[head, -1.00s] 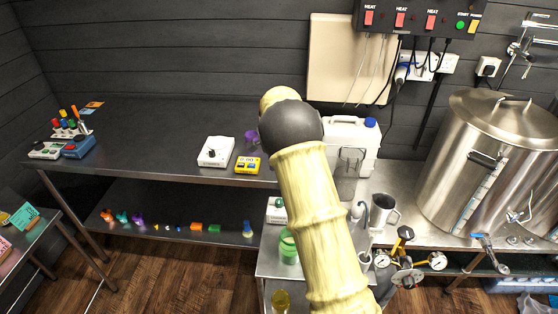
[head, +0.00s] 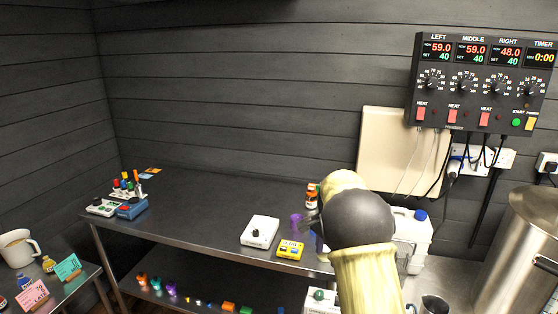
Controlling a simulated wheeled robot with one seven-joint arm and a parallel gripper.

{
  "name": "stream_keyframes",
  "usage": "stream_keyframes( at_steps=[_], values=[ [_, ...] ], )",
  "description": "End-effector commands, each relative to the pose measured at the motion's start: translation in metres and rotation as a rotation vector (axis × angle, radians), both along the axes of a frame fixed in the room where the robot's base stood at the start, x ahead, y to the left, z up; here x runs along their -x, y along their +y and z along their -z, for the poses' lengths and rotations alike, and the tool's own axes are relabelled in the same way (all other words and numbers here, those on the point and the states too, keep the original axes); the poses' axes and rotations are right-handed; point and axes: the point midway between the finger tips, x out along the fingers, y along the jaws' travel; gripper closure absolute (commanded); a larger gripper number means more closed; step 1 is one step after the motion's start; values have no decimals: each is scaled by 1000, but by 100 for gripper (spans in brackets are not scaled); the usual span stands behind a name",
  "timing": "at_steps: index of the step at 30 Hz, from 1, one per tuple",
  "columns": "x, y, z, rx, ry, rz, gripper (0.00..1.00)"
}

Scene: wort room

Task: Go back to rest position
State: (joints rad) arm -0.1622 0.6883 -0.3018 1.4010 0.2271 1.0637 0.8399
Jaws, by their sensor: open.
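My arm rises from the bottom of the head view at right of centre, with a pale yellow link and a dark round joint. Only a small dark part of my gripper (head: 311,224) shows at the left of that joint, above the steel bench; the rest is hidden behind my arm. It is open, and I see nothing held in it. A purple cup (head: 296,221) stands on the bench just to the left of it. A brown bottle with an orange-and-white label (head: 312,196) stands behind.
The long steel bench (head: 200,205) carries a white scale (head: 260,232), a yellow meter (head: 290,249) and a rack of coloured tools (head: 127,187). A white jerrycan (head: 415,240) and a steel kettle (head: 520,245) stand at right. A control panel (head: 485,80) hangs above.

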Motion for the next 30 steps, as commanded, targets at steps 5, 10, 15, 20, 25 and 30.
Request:
stream_keyframes(
  at_steps=[5, 10, 15, 20, 25, 30],
  values=[
    [45, -7, -6, -5, -35, -151, 52],
    [92, -8, -8, 6, -74, -329, 52],
    [145, -4, -7, 30, -112, -523, 52],
    [199, 1, -3, 65, -149, -716, 52],
    [253, 6, 4, 110, -180, -913, 52],
    [279, 8, 9, 134, -194, -1010, 52]
  ],
)
